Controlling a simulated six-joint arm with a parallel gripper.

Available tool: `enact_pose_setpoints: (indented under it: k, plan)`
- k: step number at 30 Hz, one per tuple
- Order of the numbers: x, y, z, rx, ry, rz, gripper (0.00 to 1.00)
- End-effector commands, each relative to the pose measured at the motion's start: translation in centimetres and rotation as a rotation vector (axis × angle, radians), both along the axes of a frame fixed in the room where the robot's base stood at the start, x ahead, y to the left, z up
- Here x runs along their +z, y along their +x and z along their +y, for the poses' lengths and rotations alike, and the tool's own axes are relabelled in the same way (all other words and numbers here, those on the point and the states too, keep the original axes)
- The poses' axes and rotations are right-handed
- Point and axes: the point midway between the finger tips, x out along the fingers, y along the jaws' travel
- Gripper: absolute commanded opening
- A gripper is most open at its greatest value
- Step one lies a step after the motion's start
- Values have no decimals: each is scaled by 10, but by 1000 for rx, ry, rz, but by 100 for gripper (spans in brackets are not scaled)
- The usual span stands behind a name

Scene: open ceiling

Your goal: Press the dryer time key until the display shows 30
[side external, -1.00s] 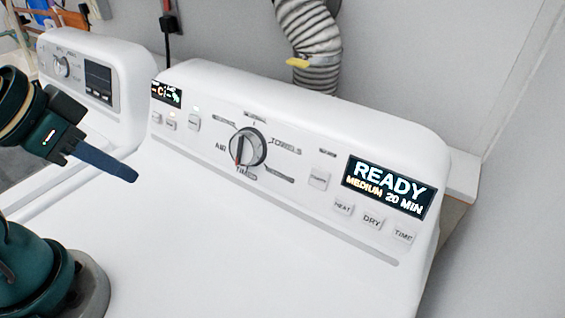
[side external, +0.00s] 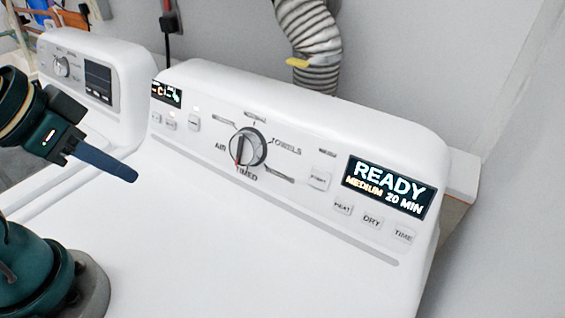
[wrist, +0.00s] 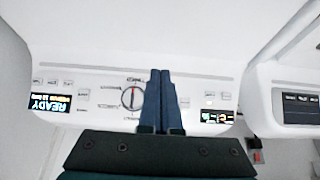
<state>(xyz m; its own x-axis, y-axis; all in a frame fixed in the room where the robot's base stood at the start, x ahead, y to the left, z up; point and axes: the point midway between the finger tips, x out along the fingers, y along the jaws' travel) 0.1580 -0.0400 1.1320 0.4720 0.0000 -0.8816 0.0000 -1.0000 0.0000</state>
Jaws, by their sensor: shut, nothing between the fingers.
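The white dryer (side external: 230,235) fills the middle of the side external view. Its right display (side external: 389,187) reads READY, MEDIUM, 20 MIN. The TIME key (side external: 403,235) is below that display, right of the DRY key (side external: 371,222) and the HEAT key (side external: 342,206). My gripper (side external: 134,176) is shut and empty, its blue fingers in the air left of the knob, well away from the TIME key. In the wrist view my gripper's fingers (wrist: 160,72) lie together beside the knob (wrist: 132,98), and the READY display (wrist: 50,103) is upside down at the left.
A dial knob (side external: 247,147) stands out from the panel between my gripper and the keys. A second display (side external: 166,93) sits at the panel's left end. Another white machine (side external: 125,75) stands behind left. A ribbed hose (side external: 310,45) rises behind the dryer. The dryer top is clear.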

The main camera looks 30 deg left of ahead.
Motion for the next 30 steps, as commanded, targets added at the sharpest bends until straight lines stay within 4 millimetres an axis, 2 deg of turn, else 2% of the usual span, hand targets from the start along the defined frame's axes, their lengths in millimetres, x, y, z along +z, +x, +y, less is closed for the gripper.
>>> enact_pose_setpoints:
  k: [11,14,19,23,27,30]
  plan:
    - [1,2,0,-17,9,-10,0]
    - [9,14,-1,-56,29,-77,0]
    - [40,58,-8,-179,95,-290,0]
    - [61,95,-30,-334,152,-442,0]
    - [75,128,-68,-506,207,-585,0]
    - [79,143,-100,-620,238,-671,0]
